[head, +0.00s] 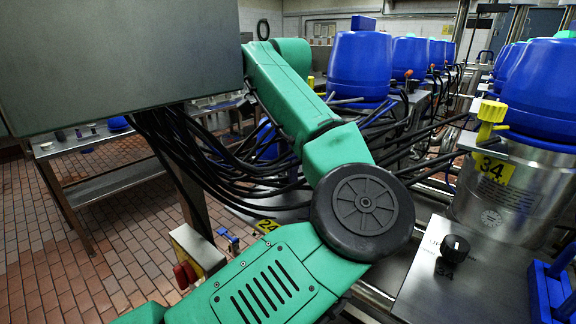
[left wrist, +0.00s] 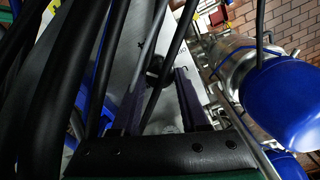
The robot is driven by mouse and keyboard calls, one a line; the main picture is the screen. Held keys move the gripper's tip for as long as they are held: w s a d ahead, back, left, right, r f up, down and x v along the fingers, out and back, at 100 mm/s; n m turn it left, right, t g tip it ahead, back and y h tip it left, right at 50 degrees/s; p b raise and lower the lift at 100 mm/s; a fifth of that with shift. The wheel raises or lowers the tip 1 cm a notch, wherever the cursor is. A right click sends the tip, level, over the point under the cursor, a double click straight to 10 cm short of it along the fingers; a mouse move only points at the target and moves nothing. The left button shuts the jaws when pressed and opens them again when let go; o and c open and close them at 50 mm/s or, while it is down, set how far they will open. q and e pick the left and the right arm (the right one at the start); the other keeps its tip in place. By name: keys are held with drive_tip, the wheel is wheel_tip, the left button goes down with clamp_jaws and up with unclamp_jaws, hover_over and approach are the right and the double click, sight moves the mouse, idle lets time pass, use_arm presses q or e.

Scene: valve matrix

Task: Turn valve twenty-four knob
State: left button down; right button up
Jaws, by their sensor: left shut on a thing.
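In the left wrist view, the two dark fingers of my left gripper (left wrist: 160,92) reach over a pale grey panel (left wrist: 150,48). They are shut on a small black knob (left wrist: 154,78), partly covered by a dark hose. No number on this knob is readable. In the head view a yellow tag marked 24 (head: 267,226) shows just behind my green left arm. The arm hides the panel beside that tag, and my left gripper and the knob do not show clearly there. My right gripper is in neither view.
Many black hoses (head: 215,160) run behind my arm, and some cross close to the gripper in the wrist view. A panel with black knob 34 (head: 454,247) is at right, below a steel vessel (head: 496,190). Blue vessels (head: 360,66) stand behind. A grey box (head: 120,60) blocks upper left.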

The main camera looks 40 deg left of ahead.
use_arm(q)
drive_tip(key=m, duration=0.4)
drive_tip(key=shift+d+r+m, duration=0.1)
drive_tip(key=shift+m, duration=1.9)
drive_tip(key=shift+c, duration=2.1)
unclamp_jaws()
drive_tip(key=shift+s, duration=0.1)
wheel_tip(320, 180, up, 14)
drive_tip(key=p, duration=0.5)
drive_tip(key=shift+r+p, duration=0.25)
drive_tip(key=shift+p, duration=0.15)
